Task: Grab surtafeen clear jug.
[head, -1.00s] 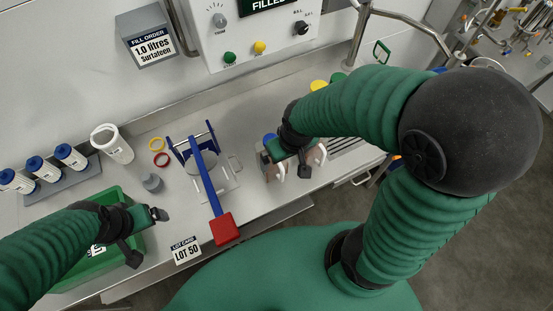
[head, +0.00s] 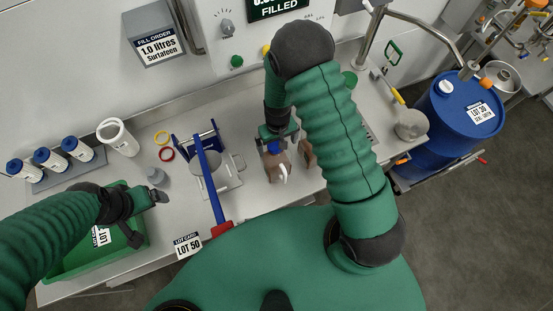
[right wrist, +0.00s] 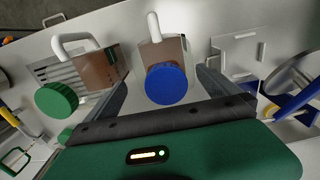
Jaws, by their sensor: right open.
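A brown jug with a white handle and a blue cap (right wrist: 168,84) lies between the two fingers of my right gripper (right wrist: 165,92) in the right wrist view. In the head view this jug (head: 270,168) stands on the bench under my right gripper (head: 275,135). The right gripper is open, its fingers on either side of the blue cap with visible gaps. A second brown jug with a green cap (right wrist: 57,98) stands beside it; in the head view it is partly hidden by my arm. I cannot read any jug label.
The green bin (head: 66,270) is at the bench's left end. A blue-framed stand with a red-ended lever (head: 208,175) stands left of the jugs. White canisters (head: 117,140) stand at the left. A blue drum (head: 450,110) is at the right.

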